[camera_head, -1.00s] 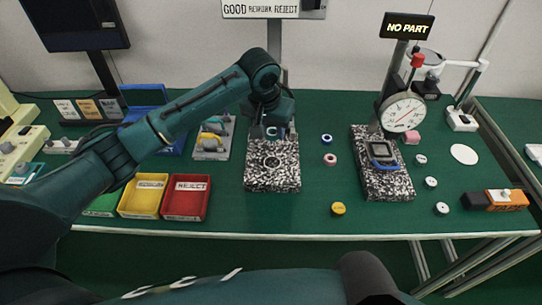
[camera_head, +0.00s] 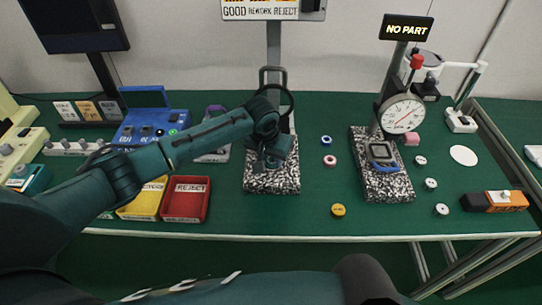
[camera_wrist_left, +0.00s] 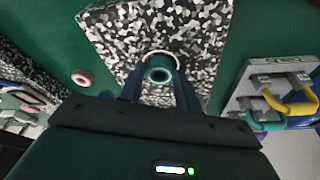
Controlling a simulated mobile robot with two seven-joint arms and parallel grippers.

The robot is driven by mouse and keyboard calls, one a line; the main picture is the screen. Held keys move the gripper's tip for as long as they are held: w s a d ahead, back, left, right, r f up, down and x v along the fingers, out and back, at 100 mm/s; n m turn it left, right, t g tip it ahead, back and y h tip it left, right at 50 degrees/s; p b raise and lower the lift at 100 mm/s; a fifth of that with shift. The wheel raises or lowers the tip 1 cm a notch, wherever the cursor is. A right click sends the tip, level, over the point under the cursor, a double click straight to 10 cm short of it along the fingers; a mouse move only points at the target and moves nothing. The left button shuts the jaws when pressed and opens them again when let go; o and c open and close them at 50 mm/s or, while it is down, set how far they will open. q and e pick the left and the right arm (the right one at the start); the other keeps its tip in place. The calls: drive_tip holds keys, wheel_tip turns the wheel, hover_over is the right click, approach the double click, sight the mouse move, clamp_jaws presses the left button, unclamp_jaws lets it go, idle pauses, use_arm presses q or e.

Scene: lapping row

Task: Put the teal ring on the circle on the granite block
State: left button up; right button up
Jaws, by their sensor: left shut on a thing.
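The speckled granite block (camera_head: 285,182) lies on the green bench left of centre. It also fills the upper middle of the left wrist view (camera_wrist_left: 112,38). My left gripper (camera_head: 270,165) is over the block. In the left wrist view its two fingers are shut on the teal ring (camera_wrist_left: 158,75), a small ring with a dark hole. The white circle (camera_wrist_left: 162,54) on the block shows partly around and behind the ring. I cannot tell whether the ring touches the block. In the head view my gripper hides the circle and the ring. My right gripper is not in view.
A second granite block (camera_head: 390,187) with a dial gauge (camera_head: 403,114) stands to the right. A blue ring (camera_head: 326,140), a pink ring (camera_head: 330,160) and a yellow ring (camera_head: 338,210) lie between. Yellow (camera_head: 147,205) and red (camera_head: 186,203) bins are left.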

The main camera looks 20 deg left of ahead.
use_arm(q)
drive_tip(key=shift+f, duration=0.15)
drive_tip(key=o, duration=1)
drive_tip(key=shift+c, duration=0.2)
drive_tip(key=v, duration=1.2)
drive_tip(key=shift+r+p, duration=0.25)
drive_tip(key=shift+p, duration=0.15)
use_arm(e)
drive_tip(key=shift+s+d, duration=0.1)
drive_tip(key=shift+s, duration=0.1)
use_arm(q)
drive_tip(key=shift+f, duration=0.1)
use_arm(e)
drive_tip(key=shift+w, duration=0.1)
